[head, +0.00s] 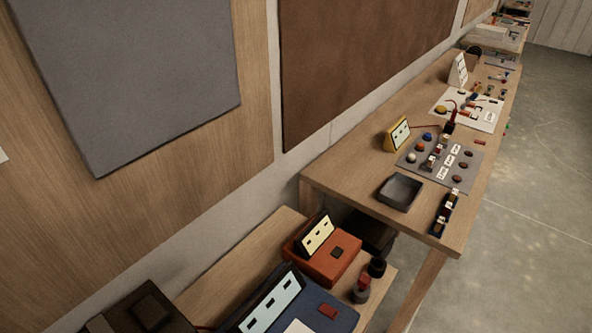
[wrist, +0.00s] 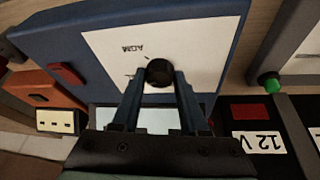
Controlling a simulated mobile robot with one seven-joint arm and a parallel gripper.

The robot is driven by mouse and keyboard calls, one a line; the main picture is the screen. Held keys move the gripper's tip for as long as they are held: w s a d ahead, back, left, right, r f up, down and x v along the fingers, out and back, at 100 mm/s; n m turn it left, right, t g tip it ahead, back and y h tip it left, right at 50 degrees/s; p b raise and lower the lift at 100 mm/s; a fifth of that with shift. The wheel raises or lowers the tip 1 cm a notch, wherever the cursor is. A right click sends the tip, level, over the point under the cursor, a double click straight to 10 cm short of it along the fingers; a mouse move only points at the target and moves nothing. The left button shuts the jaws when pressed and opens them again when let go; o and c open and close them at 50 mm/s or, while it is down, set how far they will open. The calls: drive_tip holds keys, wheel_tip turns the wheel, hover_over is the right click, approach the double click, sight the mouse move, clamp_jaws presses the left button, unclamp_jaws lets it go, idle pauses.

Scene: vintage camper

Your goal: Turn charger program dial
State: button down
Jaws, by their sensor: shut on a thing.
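The charger is a blue box with a white front panel (wrist: 215,50) in the wrist view. The panel carries an upside-down "AGM" label and a round black dial (wrist: 159,71). My gripper (wrist: 159,78) reaches up to the panel with a finger on each side of the dial, shut on it. The fingers hide part of the panel below the dial, including other markings. In the head view, a blue box (head: 345,319) with a pale display shows at the bottom edge, partly cut off; my gripper does not show there.
An orange box (wrist: 42,88) stands left of the charger in the wrist view. A black unit with a "12 V" label (wrist: 259,143) and a green knob (wrist: 268,83) are on the right. In the head view, a long wooden bench (head: 345,180) with a grey tray (head: 400,207) runs along the wall.

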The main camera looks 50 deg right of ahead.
drive_tip(key=shift+c, duration=2.2)
unclamp_jaws()
drive_tip(key=v, duration=1.3)
drive_tip(key=shift+b, duration=0.3)
drive_tip(key=shift+f, duration=0.1)
